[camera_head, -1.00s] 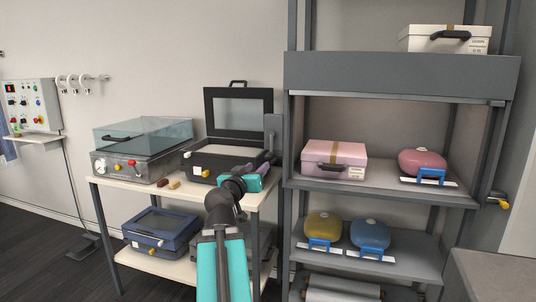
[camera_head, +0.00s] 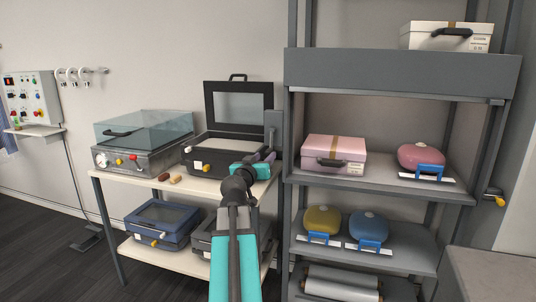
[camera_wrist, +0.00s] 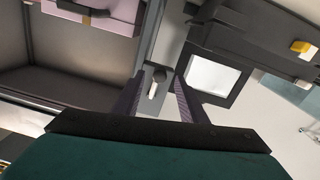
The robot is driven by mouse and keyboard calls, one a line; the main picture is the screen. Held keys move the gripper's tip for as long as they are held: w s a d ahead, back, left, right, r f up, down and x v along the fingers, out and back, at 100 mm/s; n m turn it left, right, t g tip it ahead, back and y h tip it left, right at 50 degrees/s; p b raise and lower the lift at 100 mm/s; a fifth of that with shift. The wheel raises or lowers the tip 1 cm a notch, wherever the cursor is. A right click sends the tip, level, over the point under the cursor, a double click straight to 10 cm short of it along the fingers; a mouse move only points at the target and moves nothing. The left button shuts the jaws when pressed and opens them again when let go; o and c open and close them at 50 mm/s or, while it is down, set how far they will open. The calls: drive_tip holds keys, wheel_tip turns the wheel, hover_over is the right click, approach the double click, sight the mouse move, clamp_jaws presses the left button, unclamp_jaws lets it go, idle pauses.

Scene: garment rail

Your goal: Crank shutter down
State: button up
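The shutter housing (camera_head: 400,72) is a long grey box across the top of the shelving unit. A thin bottom bar (camera_head: 395,97) shows just under it, and the shelves below are uncovered. A small crank with a yellow knob (camera_head: 493,198) sits on the unit's right side. My gripper (camera_head: 268,156) is at the unit's left side, far from that crank. In the wrist view my gripper (camera_wrist: 158,95) has its fingers apart. A grey upright with a dark round knob (camera_wrist: 159,75) and a white piece shows between them; I cannot tell whether anything touches.
An open black case (camera_head: 226,160) and a clear-lidded machine (camera_head: 140,140) stand on the white table left of my gripper. A pink box (camera_head: 334,158) and coloured cases are on the shelves. A grey counter (camera_head: 495,275) is at the lower right.

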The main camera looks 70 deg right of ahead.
sight(267, 154)
drive_tip(key=shift+d, duration=2.25)
drive_tip(key=shift+c, duration=0.5)
clamp_jaws()
